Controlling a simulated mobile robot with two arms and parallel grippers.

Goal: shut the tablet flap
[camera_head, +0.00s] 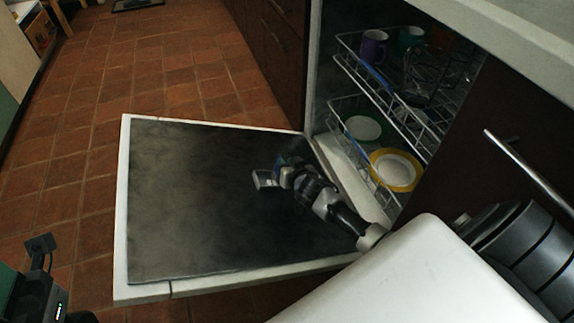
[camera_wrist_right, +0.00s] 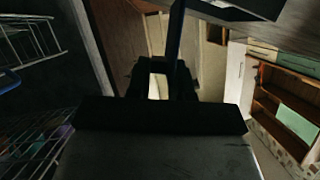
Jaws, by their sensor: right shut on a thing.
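The open dishwasher door (camera_head: 180,200) lies flat with its dark inner face up. My right gripper (camera_head: 280,175) is low over this face, towards the hinge side. It is shut on what looks like the tablet flap; the gripper hides most of it, and I cannot tell how far the flap stands open. A small pale silver piece shows at the gripper's left side. In the right wrist view, the dark fingers (camera_wrist_right: 160,82) are close around a pale patch that I cannot make out. My left gripper (camera_head: 40,246) is at the lower left edge, apart from the door; its jaws are unclear.
The upper rack (camera_head: 385,95) holds a purple mug (camera_head: 374,46) and a green cup (camera_head: 410,38). The lower rack holds a yellow-rimmed plate (camera_head: 396,170) and a pale plate (camera_head: 362,128). A cabinet handle (camera_head: 525,168) is at the right. The tiled floor (camera_head: 70,150) is clear.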

